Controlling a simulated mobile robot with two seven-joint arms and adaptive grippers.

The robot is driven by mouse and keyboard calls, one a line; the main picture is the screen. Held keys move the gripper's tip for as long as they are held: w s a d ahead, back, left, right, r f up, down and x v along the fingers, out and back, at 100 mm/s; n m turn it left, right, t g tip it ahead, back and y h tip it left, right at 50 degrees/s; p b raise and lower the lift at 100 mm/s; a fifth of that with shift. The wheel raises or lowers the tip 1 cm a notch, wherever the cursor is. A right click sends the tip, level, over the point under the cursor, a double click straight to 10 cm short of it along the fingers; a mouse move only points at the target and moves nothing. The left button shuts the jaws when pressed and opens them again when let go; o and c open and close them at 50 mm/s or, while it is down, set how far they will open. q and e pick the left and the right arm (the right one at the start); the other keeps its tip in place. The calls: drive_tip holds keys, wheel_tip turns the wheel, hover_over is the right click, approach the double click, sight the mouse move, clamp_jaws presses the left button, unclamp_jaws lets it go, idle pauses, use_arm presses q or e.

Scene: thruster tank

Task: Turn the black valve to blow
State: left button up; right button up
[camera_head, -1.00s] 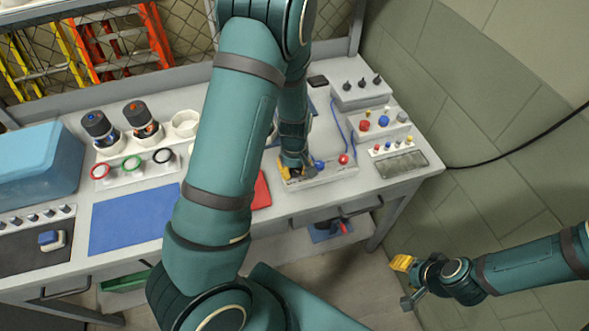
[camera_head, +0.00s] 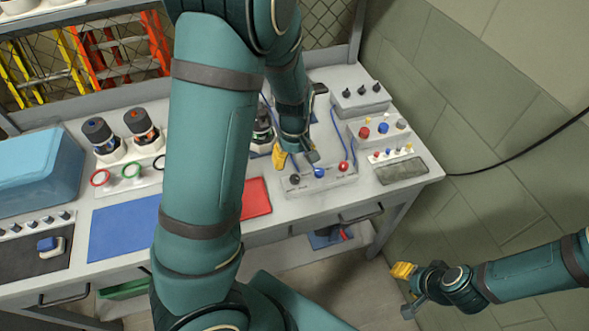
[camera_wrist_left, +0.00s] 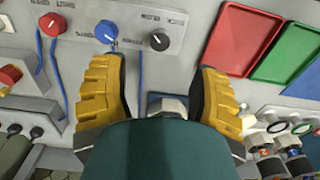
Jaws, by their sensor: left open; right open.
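The black valve (camera_head: 294,179) is a small round knob at the left end of a grey panel (camera_head: 335,180), beside a blue valve (camera_head: 319,172) and a red valve (camera_head: 344,166). My left gripper (camera_head: 296,157) is open and empty, just behind the panel and apart from the black valve. My right gripper (camera_head: 405,290) is open and empty, away from the bench at lower right.
A red tray (camera_head: 256,198) and a blue mat (camera_head: 122,228) lie left of the panel. Other control boxes (camera_head: 360,98) stand behind and right of it. Thin blue hoses rise near the panel. My left arm hides part of the bench.

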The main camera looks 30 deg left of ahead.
use_arm(q)
drive_tip(key=shift+r, duration=1.7)
